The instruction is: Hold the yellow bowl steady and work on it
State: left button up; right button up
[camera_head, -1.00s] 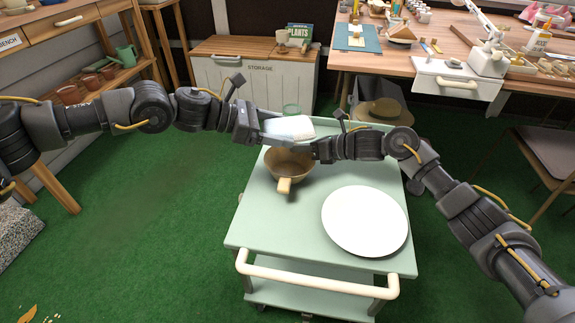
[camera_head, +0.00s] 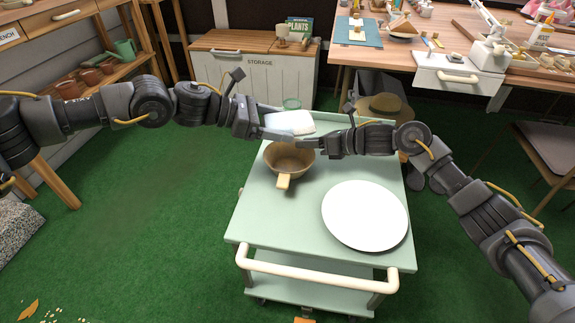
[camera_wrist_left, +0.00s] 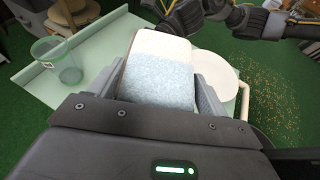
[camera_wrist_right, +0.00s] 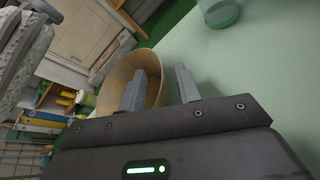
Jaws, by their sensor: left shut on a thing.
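The yellow-tan bowl (camera_head: 290,161), with a pale handle (camera_head: 284,181) toward me, stands upright on the green cart (camera_head: 268,222). My left gripper (camera_head: 283,133) is shut on a white block (camera_head: 291,122) with a pale-blue speckled face, like a sponge, held above the bowl's far side. The block fills the jaws in the left wrist view (camera_wrist_left: 160,70). My right gripper (camera_head: 326,148) is open at the bowl's right rim. In the right wrist view the bowl's wall (camera_wrist_right: 161,92) shows between its parted fingers; I cannot tell whether they touch it.
A white round plate (camera_head: 365,217) lies on the cart's right front. A green glass (camera_wrist_left: 60,62) stands at the cart's far end. A storage chest (camera_head: 250,75) and a workbench (camera_head: 420,52) with clutter stand behind. The cart's left front is clear.

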jog(key=v, duration=0.9)
jog(key=shift+s+d+r, duration=0.1)
jog(key=shift+s+d, duration=0.05)
jog(key=shift+d, duration=0.1)
